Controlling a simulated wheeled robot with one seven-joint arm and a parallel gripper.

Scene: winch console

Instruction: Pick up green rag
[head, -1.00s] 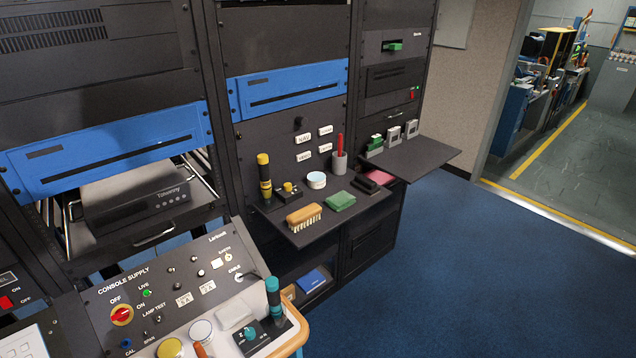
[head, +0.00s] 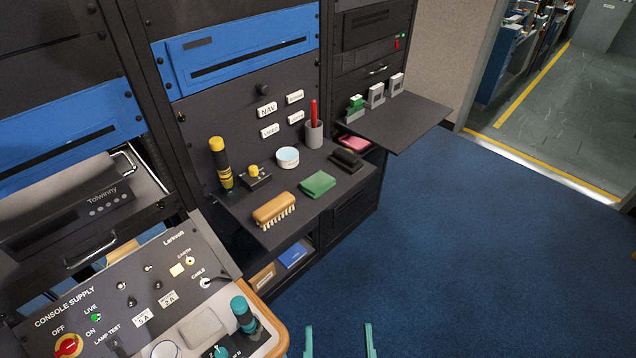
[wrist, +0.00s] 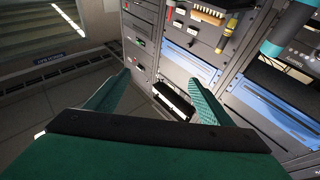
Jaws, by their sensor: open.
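The green rag (head: 317,184) lies folded on the small dark shelf (head: 262,236) of the middle rack in the head view. It sits between the wooden brush and a dark block. My gripper (head: 339,341) shows at the bottom edge of the head view as two teal fingers, spread apart and empty, over the blue floor and well short of the shelf. In the wrist view my gripper (wrist: 160,90) has its teal fingers apart with nothing between them. I cannot make out the rag with certainty in the wrist view.
Around the rag stand a wooden brush (head: 274,208), a dark block (head: 347,160), a grey cup with a red pen (head: 314,134), a white round tin (head: 287,157) and a yellow-black flashlight (head: 221,164). The sloped console (head: 130,300) is at lower left. Blue floor (head: 430,240) is clear at right.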

